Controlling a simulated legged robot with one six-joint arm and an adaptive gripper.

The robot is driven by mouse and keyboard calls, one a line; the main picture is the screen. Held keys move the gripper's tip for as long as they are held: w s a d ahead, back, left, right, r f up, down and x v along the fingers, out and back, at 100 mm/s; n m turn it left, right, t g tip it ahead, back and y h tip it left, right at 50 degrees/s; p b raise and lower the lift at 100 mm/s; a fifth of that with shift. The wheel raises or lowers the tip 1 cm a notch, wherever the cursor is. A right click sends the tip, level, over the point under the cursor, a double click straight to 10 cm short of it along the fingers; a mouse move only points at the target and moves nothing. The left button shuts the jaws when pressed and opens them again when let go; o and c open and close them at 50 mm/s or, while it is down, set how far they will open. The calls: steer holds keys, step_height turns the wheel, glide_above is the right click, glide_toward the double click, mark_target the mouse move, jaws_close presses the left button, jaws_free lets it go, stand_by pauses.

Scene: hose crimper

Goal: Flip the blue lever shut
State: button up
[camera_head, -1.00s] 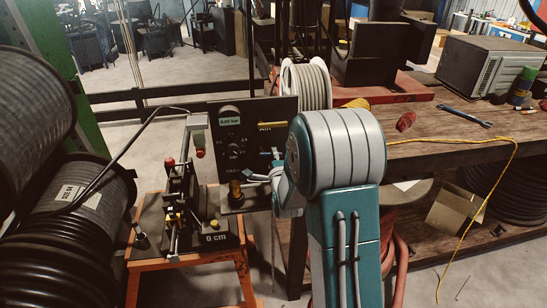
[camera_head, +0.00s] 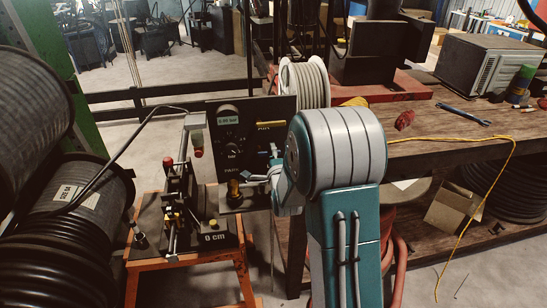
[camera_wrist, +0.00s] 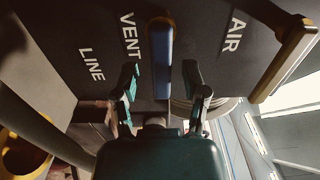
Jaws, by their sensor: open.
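The blue lever (camera_wrist: 162,62) is on the dark control panel, next to the word VENT. In the wrist view it points down from its top end, between the two fingers of my gripper (camera_wrist: 162,88). The fingers are spread apart, one on each side of the lever, with a visible gap on both sides.
A yellow lever (camera_wrist: 288,58) stands out beside the word AIR. The crimper (camera_head: 180,195) is on an orange stand (camera_head: 150,278) left of the panel. Large hose reels (camera_head: 75,225) stand at the far left. A wooden workbench (camera_head: 440,150) fills the right.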

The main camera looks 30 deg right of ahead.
steer(key=v, duration=1.2)
steer(key=shift+w, duration=0.1)
steer(key=s+a+r+n+g+y, duration=0.3)
steer(key=s+a+r+n+g, duration=0.25)
steer(key=a+n, duration=0.4)
steer(key=s+a+r+n+g+y, duration=0.1)
steer(key=s+a+n+g, duration=0.1)
steer(key=s+n, duration=0.3)
steer(key=s+a+r+n+g+y, duration=0.1)
steer(key=s+n+g, duration=0.3)
steer(key=s, duration=0.8)
steer(key=shift+a+r+n, duration=0.5)
steer(key=shift+r+n, duration=0.05)
steer(key=shift+n, duration=0.7)
